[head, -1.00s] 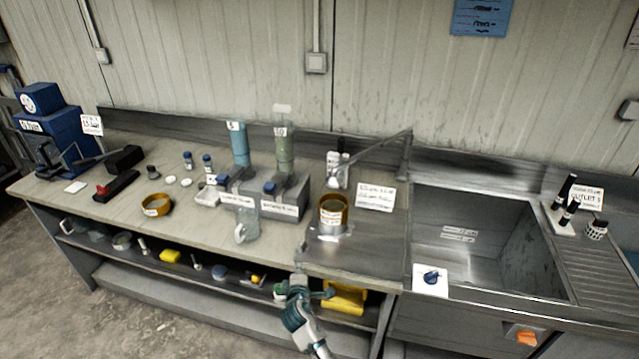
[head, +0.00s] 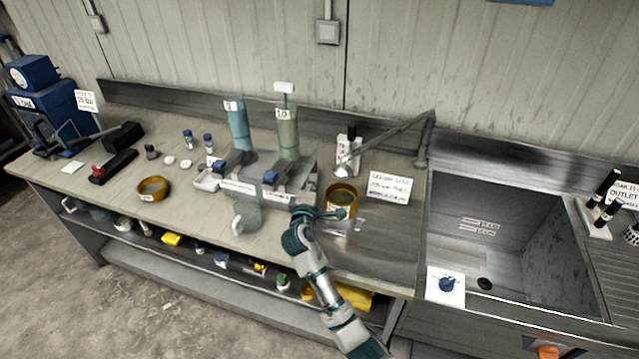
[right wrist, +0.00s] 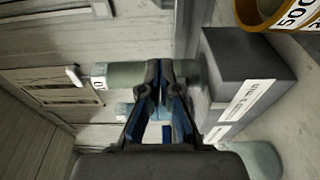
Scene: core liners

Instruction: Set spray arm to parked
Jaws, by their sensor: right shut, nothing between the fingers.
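The spray arm (head: 385,146) is a grey metal tube on a post at the back left corner of the sink. It slants down to the left, and its head (head: 344,170) hangs over the worktop beside a white bottle, not over the sink. My right gripper (head: 321,212) reaches up from the front edge and is over the worktop, in front of the spray head and apart from it. In the right wrist view its fingers (right wrist: 159,80) are together and empty. My left gripper is not in view.
A yellow ring-shaped sieve (head: 342,196) stands close to my right gripper. Grey blocks with a blue tube (head: 238,128) and a green tube (head: 288,135) stand to its left. A label card (head: 390,187) stands right of the sieve. The sink (head: 500,240) is empty.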

